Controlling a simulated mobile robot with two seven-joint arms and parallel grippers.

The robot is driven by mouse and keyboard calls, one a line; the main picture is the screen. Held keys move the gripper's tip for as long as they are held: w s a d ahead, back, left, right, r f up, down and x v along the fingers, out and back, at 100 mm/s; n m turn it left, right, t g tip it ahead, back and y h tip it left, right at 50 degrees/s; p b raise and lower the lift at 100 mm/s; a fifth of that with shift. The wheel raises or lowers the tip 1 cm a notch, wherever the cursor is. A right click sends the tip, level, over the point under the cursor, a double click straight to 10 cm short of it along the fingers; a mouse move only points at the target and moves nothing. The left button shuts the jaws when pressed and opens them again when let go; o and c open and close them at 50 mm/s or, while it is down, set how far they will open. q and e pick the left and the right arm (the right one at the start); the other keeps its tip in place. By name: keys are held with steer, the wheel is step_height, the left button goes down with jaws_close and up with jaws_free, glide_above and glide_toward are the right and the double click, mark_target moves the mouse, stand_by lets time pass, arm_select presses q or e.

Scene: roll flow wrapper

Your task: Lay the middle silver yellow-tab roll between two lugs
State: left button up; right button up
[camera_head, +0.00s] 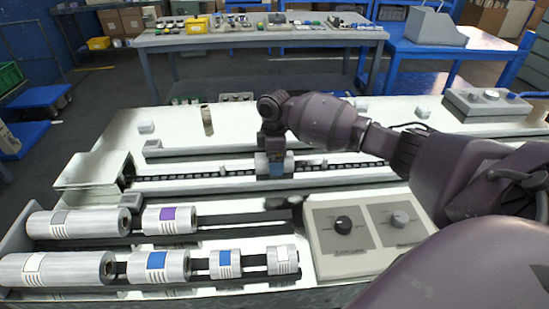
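Silver rolls lie in two rows at the lower left. The back row has a long roll with a grey tab (80,223) and a purple-tab roll (169,219). The front row has a long pale-tab roll (55,268), a blue-tab roll (158,266), a smaller blue-tab roll (226,264) and a small pale-tab roll (283,260). I make out no clearly yellow tab. My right gripper (275,163) points down over the dark lug chain (210,175). A silver piece with a blue patch shows at its fingers; finger spacing is unclear. My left gripper is out of view.
A control box (365,236) with a black and a grey knob stands right of the rolls. Another box (487,104) stands at the back right. Light rails (205,152) run alongside the chain. A cluttered table (270,36) stands behind.

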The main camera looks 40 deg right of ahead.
steer(key=shift+r, duration=0.55)
steer(key=r, duration=0.2)
steer(key=r+p, duration=0.1)
steer(key=r, duration=0.5)
steer(key=shift+w+d+r+p, duration=0.15)
steer(key=shift+w+d+p, duration=0.1)
steer(key=shift+w+p, duration=0.15)
steer(key=shift+r, duration=0.7)
